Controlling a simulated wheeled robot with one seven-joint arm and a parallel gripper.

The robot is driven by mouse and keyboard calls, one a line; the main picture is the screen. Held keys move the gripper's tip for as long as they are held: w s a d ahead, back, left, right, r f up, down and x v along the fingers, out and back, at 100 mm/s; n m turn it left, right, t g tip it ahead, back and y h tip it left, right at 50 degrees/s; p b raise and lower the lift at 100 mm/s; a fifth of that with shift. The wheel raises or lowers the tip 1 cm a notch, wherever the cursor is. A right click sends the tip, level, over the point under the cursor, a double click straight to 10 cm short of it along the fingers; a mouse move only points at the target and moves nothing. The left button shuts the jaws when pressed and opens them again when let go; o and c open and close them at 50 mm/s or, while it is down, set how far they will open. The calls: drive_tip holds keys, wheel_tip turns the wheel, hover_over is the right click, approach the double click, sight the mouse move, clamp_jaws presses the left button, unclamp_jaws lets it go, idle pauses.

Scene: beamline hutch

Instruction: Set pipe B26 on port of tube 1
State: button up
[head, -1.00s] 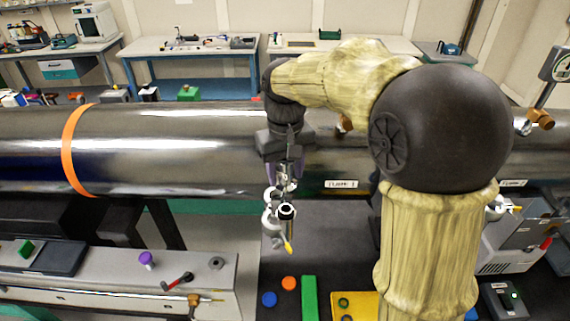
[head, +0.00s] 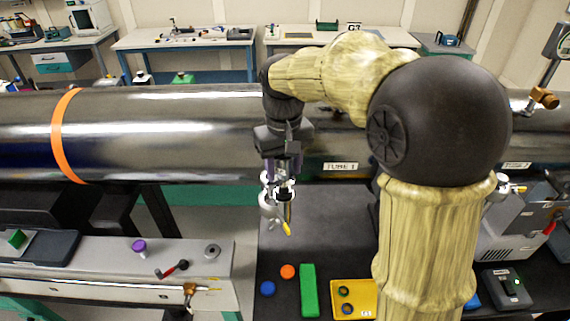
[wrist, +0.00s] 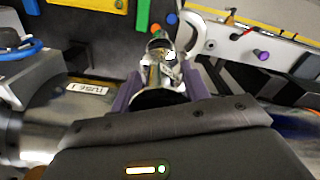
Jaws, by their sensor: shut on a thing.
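My gripper (head: 279,172) points down in front of the big metal tube and is shut on a shiny metal pipe piece (head: 270,203) with a ring-like clamp and a yellow tip. In the wrist view the pipe piece (wrist: 160,62) sits between the purple fingers of my gripper (wrist: 158,92). I cannot read a B26 mark on it. Tube 1 (head: 190,125) is the long horizontal metal cylinder, and its "TUBE 1" label (head: 341,166) is right of my gripper. The label also shows in the wrist view (wrist: 87,88). I cannot make out the port; my arm covers part of the tube.
The dark bench (head: 320,215) below holds a green bar (head: 308,290), blue and orange discs and a yellow tray (head: 366,298). A grey rail unit (head: 110,265) stands left. A copper elbow (head: 545,98) sits on the right part of the tube.

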sight(283, 177)
drive_tip(key=shift+w+a+f+b, duration=0.15)
drive_tip(key=shift+f+b, duration=0.35)
drive_tip(key=shift+f, duration=0.5)
drive_tip(key=shift+s, duration=0.25)
drive_tip(key=shift+w, duration=0.15)
drive_tip(key=shift+f+b, duration=0.35)
drive_tip(key=shift+f, duration=0.25)
idle(0.9)
drive_tip(key=o, duration=1.1)
drive_tip(key=shift+o, duration=0.2)
